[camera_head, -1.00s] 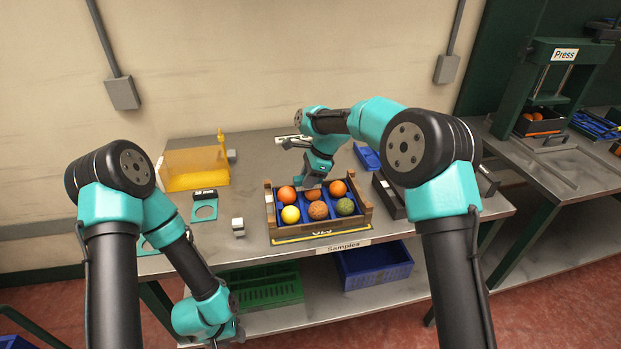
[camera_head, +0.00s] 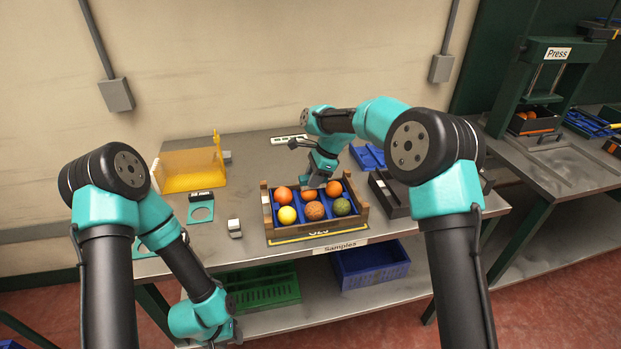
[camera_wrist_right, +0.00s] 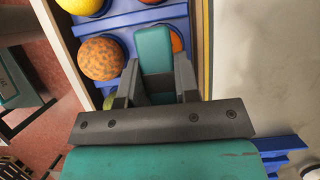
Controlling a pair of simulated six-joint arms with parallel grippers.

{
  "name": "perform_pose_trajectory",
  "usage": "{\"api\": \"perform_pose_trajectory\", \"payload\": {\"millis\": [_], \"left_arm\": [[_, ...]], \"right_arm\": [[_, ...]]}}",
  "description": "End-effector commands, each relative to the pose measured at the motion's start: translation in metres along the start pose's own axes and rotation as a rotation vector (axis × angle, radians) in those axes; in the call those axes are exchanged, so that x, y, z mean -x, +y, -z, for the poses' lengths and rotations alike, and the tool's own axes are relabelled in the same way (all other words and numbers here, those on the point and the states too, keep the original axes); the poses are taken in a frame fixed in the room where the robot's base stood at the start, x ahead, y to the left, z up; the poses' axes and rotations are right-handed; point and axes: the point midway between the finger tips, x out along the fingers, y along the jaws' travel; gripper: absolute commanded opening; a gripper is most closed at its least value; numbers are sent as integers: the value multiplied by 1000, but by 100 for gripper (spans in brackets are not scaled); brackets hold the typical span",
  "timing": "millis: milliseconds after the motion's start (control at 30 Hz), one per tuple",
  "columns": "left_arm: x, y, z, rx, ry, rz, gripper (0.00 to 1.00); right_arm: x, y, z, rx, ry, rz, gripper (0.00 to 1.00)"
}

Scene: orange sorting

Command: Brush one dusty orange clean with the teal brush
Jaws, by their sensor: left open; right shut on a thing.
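A wooden crate (camera_head: 266,213) with blue compartments holds several fruits. A brown, mottled orange (camera_head: 314,211) sits front middle; it also shows in the right wrist view (camera_wrist_right: 100,58). Plain oranges sit back left (camera_head: 283,193) and back right (camera_head: 334,188). Another orange (camera_head: 309,194) sits back middle, partly hidden under my right gripper (camera_head: 315,184). In the right wrist view my right gripper is shut on the teal brush (camera_wrist_right: 155,48), which overlaps the back-middle orange (camera_wrist_right: 176,42). Whether they touch is unclear. My left gripper (camera_head: 224,334) is low in front of the bench, open, fingers hardly visible.
A yellow fruit (camera_head: 287,215) and a green one (camera_head: 342,206) share the crate's front row. A dark tray (camera_head: 389,195) stands right of it, a blue tray (camera_head: 367,157) behind.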

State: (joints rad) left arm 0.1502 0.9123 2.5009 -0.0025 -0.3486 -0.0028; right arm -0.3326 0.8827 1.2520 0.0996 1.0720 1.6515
Motion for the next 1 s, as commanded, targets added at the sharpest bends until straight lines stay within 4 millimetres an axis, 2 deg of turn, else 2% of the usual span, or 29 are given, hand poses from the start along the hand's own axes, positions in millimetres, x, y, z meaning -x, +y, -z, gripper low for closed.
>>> {"api": "perform_pose_trajectory", "payload": {"millis": [333, 1000], "left_arm": [[0, 0, 0, 0, 0, 0, 43], [0, 0, 0, 0, 0, 0, 43]], "right_arm": [[-1, 0, -2, 0, 0, 0, 6], [-11, 0, -26, 0, 0, 0, 6]]}}
